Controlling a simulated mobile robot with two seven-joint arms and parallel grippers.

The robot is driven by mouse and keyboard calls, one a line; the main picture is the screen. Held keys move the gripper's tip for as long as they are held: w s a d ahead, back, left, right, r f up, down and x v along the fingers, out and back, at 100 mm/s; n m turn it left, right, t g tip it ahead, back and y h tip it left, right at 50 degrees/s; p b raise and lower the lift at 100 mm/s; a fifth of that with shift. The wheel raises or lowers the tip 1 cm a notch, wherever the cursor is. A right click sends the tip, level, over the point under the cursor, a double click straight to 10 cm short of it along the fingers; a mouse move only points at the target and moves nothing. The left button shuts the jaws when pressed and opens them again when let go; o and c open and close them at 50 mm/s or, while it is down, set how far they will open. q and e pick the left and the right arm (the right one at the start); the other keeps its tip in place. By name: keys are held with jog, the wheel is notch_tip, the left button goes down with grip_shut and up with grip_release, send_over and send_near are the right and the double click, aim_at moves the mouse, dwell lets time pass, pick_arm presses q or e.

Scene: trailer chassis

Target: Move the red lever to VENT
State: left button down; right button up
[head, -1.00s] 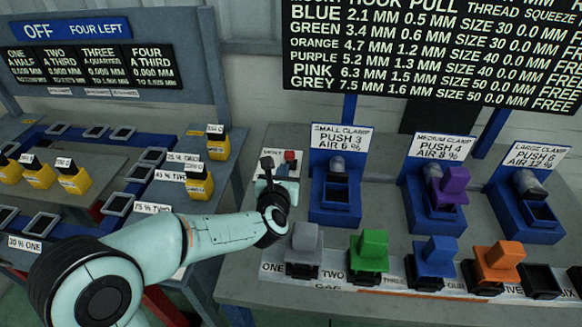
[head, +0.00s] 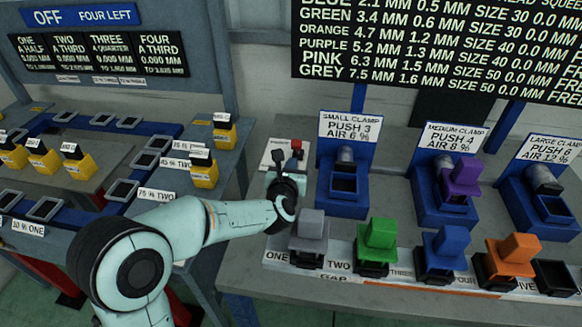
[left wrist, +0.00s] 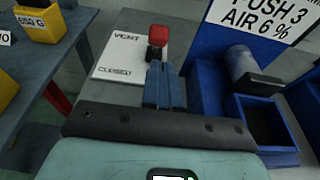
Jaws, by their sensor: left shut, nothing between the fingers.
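The red lever (head: 297,145) stands on a white plate at the back left of the right-hand bench. In the left wrist view its red knob (left wrist: 158,35) sits on a short dark stem, level with the VENT label (left wrist: 127,36) and above the CLOSED label (left wrist: 115,71) in the picture. My left gripper (head: 279,158) is beside the lever, on its near side. In the left wrist view its blue fingers (left wrist: 161,68) are shut together and empty, tips just below the stem; I cannot tell whether they touch it. My right gripper is not in view.
The blue small clamp stand (head: 344,195) is close to the right of the lever. Grey (head: 311,224), green (head: 377,233), blue and orange blocks line the bench front. A left bench holds yellow blocks (head: 203,170). A gap separates the benches.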

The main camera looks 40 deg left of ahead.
aim_at(297, 149)
pick_arm(q)
jog(key=x, duration=0.6)
jog(key=shift+w+a+f+p, duration=0.1)
jog(key=shift+w+p, duration=0.1)
jog(key=shift+p, duration=0.15)
